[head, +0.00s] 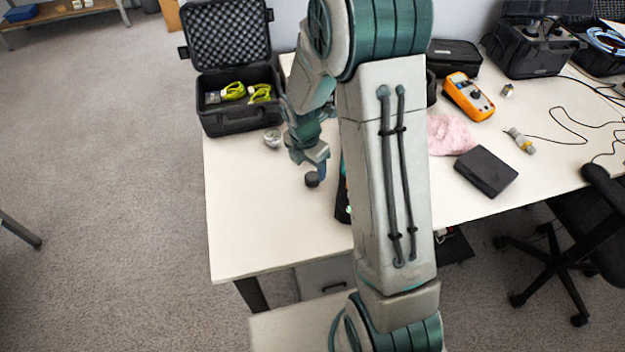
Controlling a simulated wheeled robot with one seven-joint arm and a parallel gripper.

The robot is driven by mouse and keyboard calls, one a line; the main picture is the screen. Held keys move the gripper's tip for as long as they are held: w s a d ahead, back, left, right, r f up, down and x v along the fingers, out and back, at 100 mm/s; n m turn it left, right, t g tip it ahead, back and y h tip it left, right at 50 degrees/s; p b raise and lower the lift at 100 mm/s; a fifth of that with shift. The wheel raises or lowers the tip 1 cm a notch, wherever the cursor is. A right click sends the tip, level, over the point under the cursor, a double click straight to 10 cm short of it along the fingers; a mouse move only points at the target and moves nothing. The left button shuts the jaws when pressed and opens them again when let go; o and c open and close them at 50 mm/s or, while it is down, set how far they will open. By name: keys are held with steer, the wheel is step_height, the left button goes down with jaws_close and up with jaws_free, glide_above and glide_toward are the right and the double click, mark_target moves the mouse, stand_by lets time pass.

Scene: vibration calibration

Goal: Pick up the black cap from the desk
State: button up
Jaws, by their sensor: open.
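The black cap (312,180) is a small dark round piece near the left part of the white desk (260,230). My gripper (318,172) points down right at the cap, with a finger showing just behind and to the right of it. The gripper is open. From this view I cannot tell whether the cap lies between the fingers or only beside them. My arm hides part of the desk to the right of the cap.
An open black case (240,118) with yellow-green items stands behind, a small clear jar (272,138) near it. Right of my arm are an orange multimeter (468,97), a pink cloth (450,135), a black box (486,171) and cables. The desk's front left is clear.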

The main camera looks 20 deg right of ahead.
mark_target(312, 176)
steer(key=shift+w+d+f, duration=0.15)
steer(key=shift+f, duration=0.95)
steer(key=shift+w+d+f, duration=0.1)
steer(key=shift+d+f, duration=0.05)
steer(key=shift+f, duration=0.9)
steer(key=shift+w+d+f, duration=0.15)
steer(key=shift+f, duration=0.95)
steer(key=c, duration=1.1)
